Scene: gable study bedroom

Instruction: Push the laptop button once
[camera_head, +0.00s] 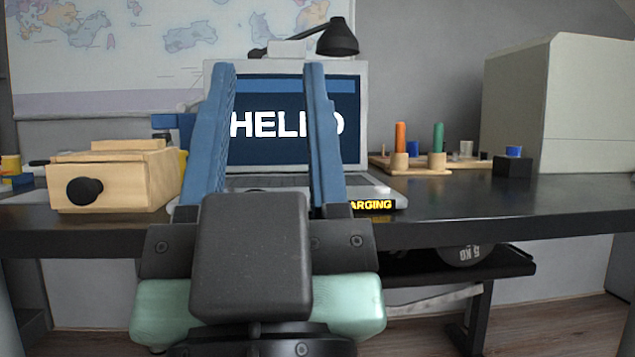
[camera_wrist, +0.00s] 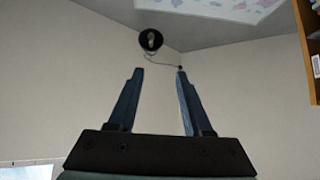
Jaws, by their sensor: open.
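The laptop (camera_head: 362,185) stands open on the dark desk, its screen showing "HELLO" in white on blue. A yellow "CHARGING" label, partly hidden, shows at its front right edge. My gripper (camera_head: 268,72) is in front of the laptop, its two blue fingers pointing up and covering parts of the screen and keyboard. The fingers are apart with nothing between them. The wrist view also shows my gripper (camera_wrist: 154,72) open and empty, facing a bare wall. I cannot make out the laptop button; my gripper hides part of the keyboard. The laptop does not clearly show in the wrist view.
The desk (camera_head: 480,200) holds a wooden box with a black knob (camera_head: 125,178) at left and a wooden peg board (camera_head: 425,165) at right. A black block (camera_head: 512,167) and a large pale case (camera_head: 565,105) stand farther right. A black lamp (camera_head: 338,38) hangs behind the laptop.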

